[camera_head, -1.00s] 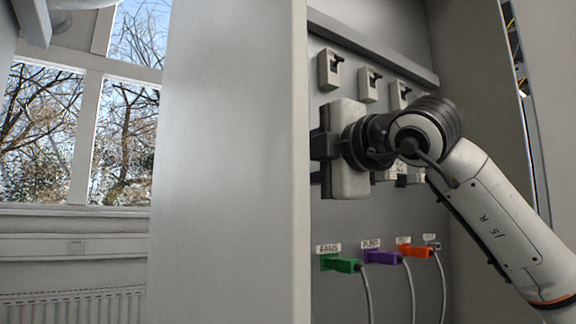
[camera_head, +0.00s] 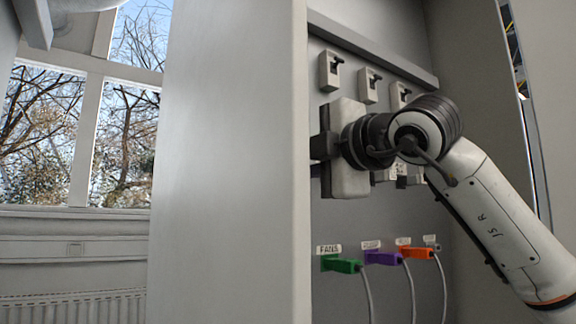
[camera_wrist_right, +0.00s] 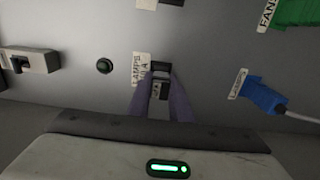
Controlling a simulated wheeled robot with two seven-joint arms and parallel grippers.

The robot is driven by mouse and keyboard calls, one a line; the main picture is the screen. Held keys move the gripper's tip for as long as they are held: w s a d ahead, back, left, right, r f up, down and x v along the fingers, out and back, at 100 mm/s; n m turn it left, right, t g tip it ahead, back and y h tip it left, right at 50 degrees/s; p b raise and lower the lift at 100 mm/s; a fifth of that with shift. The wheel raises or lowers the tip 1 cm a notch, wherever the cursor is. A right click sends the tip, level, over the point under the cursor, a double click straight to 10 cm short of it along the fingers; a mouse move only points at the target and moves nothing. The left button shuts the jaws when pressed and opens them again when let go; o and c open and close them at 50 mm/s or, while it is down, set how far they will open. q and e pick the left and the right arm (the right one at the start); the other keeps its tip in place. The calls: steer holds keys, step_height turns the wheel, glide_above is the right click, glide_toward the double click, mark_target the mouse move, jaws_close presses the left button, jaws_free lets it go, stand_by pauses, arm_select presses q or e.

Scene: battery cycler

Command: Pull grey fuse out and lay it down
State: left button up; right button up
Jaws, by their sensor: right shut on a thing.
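My right gripper (camera_head: 318,147) reaches left inside the cabinet, its fingertips partly hidden by the pale panel edge in the head view. In the right wrist view the gripper (camera_wrist_right: 161,98) is shut on the grey fuse (camera_wrist_right: 159,89), which sits between the two fingers. A dark block (camera_wrist_right: 160,67) lies right at the fuse's upper end, beside a label that seems to read LAMPS 10A (camera_wrist_right: 140,69). I cannot tell whether the fuse is still seated or slightly out. The fuse does not show in the head view. My left gripper is not in view.
Several switches (camera_head: 330,70) line the cabinet wall above the hand. Green (camera_head: 341,264), purple (camera_head: 382,257) and orange (camera_head: 416,252) plugs with cables sit below. A blue plug (camera_wrist_right: 263,95) is right of the fingers in the wrist view. A tall pale panel (camera_head: 230,160) stands left.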

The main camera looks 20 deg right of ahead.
steer(key=shift+s+f+b, duration=0.15)
steer(key=shift+s+b, duration=0.2)
jaws_close()
steer(key=shift+b+v, duration=1.35)
steer(key=shift+v, duration=1.2)
steer(key=shift+d+r, duration=0.15)
steer(key=shift+r, duration=0.05)
